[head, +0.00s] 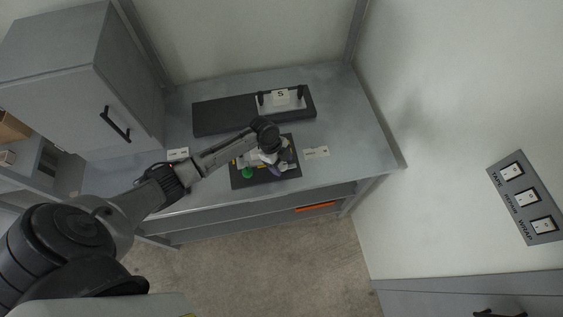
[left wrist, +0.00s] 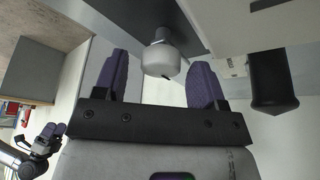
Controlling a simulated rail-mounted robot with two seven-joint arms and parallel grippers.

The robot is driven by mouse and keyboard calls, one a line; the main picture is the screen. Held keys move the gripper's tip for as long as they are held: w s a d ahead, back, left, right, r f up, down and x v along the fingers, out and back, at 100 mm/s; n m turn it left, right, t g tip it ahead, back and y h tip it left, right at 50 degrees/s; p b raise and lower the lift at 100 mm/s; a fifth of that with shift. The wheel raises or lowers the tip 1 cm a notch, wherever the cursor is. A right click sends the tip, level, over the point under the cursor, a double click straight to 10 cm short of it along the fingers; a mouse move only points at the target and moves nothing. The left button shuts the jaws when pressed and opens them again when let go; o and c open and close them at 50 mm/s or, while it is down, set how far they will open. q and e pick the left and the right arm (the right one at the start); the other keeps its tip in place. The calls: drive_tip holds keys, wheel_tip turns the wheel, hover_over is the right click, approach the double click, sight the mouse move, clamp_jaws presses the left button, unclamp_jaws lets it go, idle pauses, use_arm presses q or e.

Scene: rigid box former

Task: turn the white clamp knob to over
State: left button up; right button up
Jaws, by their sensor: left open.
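The white clamp knob (left wrist: 162,60) is a short rounded cap on a narrower stem in the left wrist view. My left gripper (left wrist: 160,80) is open, with one purple finger on each side of the knob and visible gaps between. I cannot tell how deep the knob sits between the fingers. In the head view my left gripper (head: 272,160) is over the dark panel (head: 262,182) on the counter and largely hides the knob. What seems to be my right gripper (left wrist: 52,131) shows small at the left wrist view's lower left; its jaws are unclear.
A black handle-like part (left wrist: 272,80) stands right of the gripper in the left wrist view. A green button (head: 247,172) is on the panel. Behind is a dark plate (head: 222,115) with black posts. A grey cabinet (head: 75,75) stands left; a switch plate (head: 528,197) is right.

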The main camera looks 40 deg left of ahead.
idle(0.3)
use_arm(q)
drive_tip(key=shift+c, duration=0.7)
drive_tip(key=c, duration=0.8)
drive_tip(key=shift+r+n+p, duration=0.15)
drive_tip(key=shift+n+p, duration=0.45)
drive_tip(key=shift+p, duration=0.3)
drive_tip(key=n+t+y+p, duration=0.1)
drive_tip(key=n+p, duration=0.2)
drive_tip(key=n+t+y+p, duration=0.1)
drive_tip(key=n+p, duration=0.3)
drive_tip(key=n+t+y+p, duration=0.1)
drive_tip(key=n+p, duration=0.2)
drive_tip(key=shift+s+d+n+p, duration=0.15)
drive_tip(key=shift+d+n+p, duration=0.05)
drive_tip(key=shift+n+p, duration=0.2)
drive_tip(key=n+p, duration=0.1)
drive_tip(key=n, duration=0.1)
drive_tip(key=n+y+p, duration=0.1)
drive_tip(key=shift+d+n+t+y+p, duration=0.1)
drive_tip(key=shift+n+t+y+p, duration=0.2)
drive_tip(key=shift+n+p, duration=0.1)
drive_tip(key=shift+n+y+p, duration=0.3)
drive_tip(key=shift+n+p, duration=0.1)
drive_tip(key=shift+n, duration=0.5)
drive_tip(key=shift+f, duration=0.2)
